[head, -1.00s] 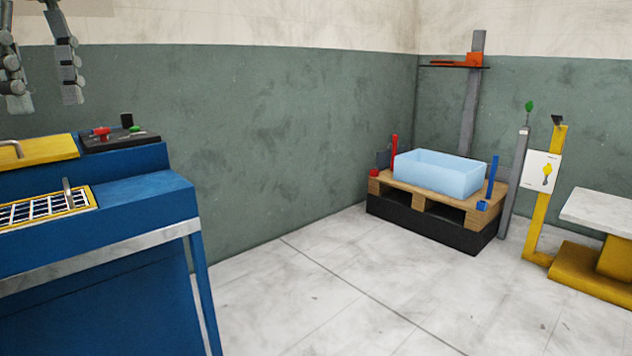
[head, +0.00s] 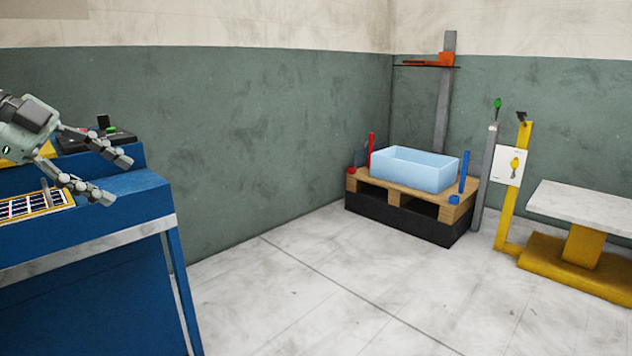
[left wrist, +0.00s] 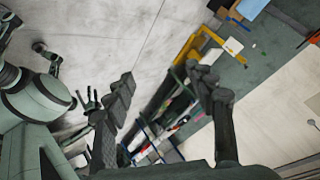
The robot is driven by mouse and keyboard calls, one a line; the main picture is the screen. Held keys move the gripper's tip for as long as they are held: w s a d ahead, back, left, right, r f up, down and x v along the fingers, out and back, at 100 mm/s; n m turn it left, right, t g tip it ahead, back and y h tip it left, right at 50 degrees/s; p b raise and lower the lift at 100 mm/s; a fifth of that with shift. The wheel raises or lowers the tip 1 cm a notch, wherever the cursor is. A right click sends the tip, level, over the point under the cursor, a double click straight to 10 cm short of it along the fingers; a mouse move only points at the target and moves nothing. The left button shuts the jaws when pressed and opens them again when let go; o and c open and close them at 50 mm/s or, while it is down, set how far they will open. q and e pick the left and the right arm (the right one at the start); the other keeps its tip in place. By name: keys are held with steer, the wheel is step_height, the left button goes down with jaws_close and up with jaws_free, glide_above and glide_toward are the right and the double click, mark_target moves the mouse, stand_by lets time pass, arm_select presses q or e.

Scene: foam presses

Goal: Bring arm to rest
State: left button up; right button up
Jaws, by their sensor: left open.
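My left gripper (head: 112,177) comes in from the left in the head view, in front of the blue machine. Its two fingers are spread apart with nothing between them. In the left wrist view the open fingers (left wrist: 165,95) show with floor and blurred equipment beyond them.
The blue machine (head: 95,290) with a grid panel (head: 25,207) and a dark control box stands at the left. A light blue bin (head: 425,174) sits on a wooden pallet (head: 400,192) at the back. A yellow-based table (head: 585,205) stands right. The middle floor is clear.

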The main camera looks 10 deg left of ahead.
arm_select(q)
steer(key=w+a+f+n+t, duration=0.2)
steer(key=f+t, duration=0.1)
steer(key=f, duration=0.2)
steer(key=w+a+f+n+t+y, duration=0.1)
steer(key=w+f+n+t, duration=0.15)
steer(key=f, duration=0.25)
steer(key=w+a+f+n+t, duration=0.1)
steer(key=a+f+n+t, duration=0.15)
steer(key=f, duration=0.25)
steer(key=s+a+f+n+g+y+p, duration=0.1)
steer(key=s+f+n+y, duration=0.35)
steer(key=f, duration=0.65)
steer(key=s+f+n+y, duration=0.3)
steer(key=s+f+y, duration=0.15)
steer(key=f, duration=0.65)
steer(key=s+d+f+n+g+h, duration=0.1)
steer(key=s+d+f+n+g, duration=0.1)
steer(key=s+d+f+g, duration=0.8)
steer(key=s+d+f, duration=0.7)
steer(key=s+d, duration=0.1)
steer(key=s, duration=0.2)
steer(key=shift+s+f+p, duration=0.3)
steer(key=shift+p, duration=0.05)
arm_select(e)
steer(key=f, duration=0.4)
steer(key=shift+w+a+f, duration=0.1)
steer(key=shift+w+a, duration=0.05)
steer(key=shift+w, duration=0.2)
